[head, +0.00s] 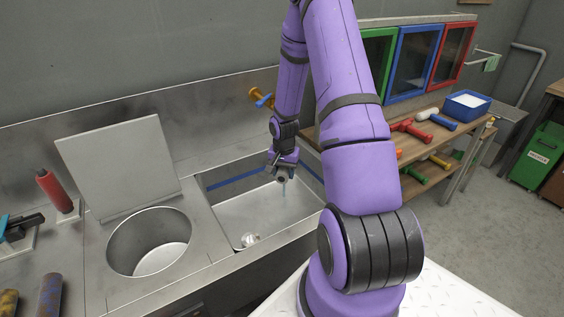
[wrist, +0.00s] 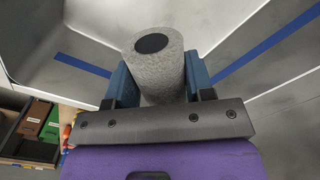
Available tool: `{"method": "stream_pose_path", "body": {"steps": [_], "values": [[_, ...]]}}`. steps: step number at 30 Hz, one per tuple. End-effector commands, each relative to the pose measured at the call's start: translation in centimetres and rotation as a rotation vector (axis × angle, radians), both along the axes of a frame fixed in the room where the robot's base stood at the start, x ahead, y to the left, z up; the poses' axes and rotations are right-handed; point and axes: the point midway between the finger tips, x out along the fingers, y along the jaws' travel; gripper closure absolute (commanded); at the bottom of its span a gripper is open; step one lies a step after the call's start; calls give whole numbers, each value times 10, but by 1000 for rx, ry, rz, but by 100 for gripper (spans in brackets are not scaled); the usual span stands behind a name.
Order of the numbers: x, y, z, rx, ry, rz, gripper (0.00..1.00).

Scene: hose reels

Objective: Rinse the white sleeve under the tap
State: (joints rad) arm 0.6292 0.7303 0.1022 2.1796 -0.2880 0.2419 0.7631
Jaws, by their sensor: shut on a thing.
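My gripper (wrist: 158,78) is shut on a sleeve (wrist: 160,62), with one blue finger on each side of it. The sleeve is a fuzzy, speckled light-grey cylinder with a dark round end. In the head view my gripper (head: 284,178) is over the sink basin (head: 222,208), near its back right part. The sleeve is too small and hidden there to make out well. The tap (head: 262,97) is brass with a blue handle on the back wall, above and left of my gripper. I cannot tell whether water runs.
A round steel well (head: 118,256) with a raised square lid (head: 118,165) lies left of the basin. A red cylinder (head: 53,190) stands further left. A small whitish round thing (head: 250,240) lies on the basin floor. A wooden shelf (head: 440,165) with tools is at right.

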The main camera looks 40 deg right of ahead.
Motion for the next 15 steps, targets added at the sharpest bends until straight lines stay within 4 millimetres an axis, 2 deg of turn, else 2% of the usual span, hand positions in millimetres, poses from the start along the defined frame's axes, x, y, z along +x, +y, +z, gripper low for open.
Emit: {"method": "stream_pose_path", "body": {"steps": [15], "values": [[-42, 10, 13, 1, 1, 0, 76]]}}
